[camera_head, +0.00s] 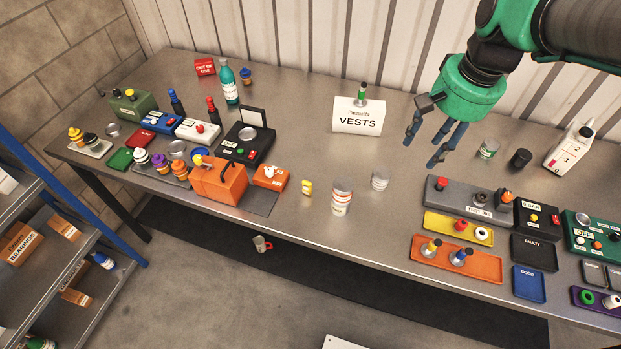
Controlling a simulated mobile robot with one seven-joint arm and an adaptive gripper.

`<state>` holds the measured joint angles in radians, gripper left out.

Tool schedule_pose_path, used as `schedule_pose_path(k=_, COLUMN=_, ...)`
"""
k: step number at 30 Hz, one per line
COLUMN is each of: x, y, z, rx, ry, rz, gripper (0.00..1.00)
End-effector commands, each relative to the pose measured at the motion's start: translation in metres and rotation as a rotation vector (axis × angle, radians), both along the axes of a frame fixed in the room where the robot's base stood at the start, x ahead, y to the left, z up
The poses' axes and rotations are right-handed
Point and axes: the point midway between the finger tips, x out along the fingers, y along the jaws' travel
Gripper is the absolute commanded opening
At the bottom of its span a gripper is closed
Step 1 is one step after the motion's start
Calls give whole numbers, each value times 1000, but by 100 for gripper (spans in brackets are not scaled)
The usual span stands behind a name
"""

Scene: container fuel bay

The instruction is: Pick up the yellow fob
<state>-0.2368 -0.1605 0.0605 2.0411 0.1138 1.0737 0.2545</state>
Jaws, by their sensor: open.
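A small yellow item (306,187), which looks like the yellow fob, stands on the metal workbench (300,125) near its front edge. It is between an orange box with a label and a white can with orange bands. My gripper (425,145) is open and empty. It hangs above the right half of the bench, up and to the right of the yellow item and well apart from it. The fob's finer shape is too small to tell.
The white can (342,198) stands just right of the yellow item, and the orange box (270,177) is to its left. A white VESTS box (358,117) stands behind. Crowded trays and control boxes fill both ends. The bench's middle is mostly clear. A mug (261,244) lies on the floor.

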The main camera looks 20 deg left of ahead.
Motion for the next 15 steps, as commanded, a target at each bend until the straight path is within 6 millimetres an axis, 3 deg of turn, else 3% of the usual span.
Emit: schedule_pose_path(k=15, x=72, y=106, z=-63, rx=0, ry=206, rz=-17, gripper=48)
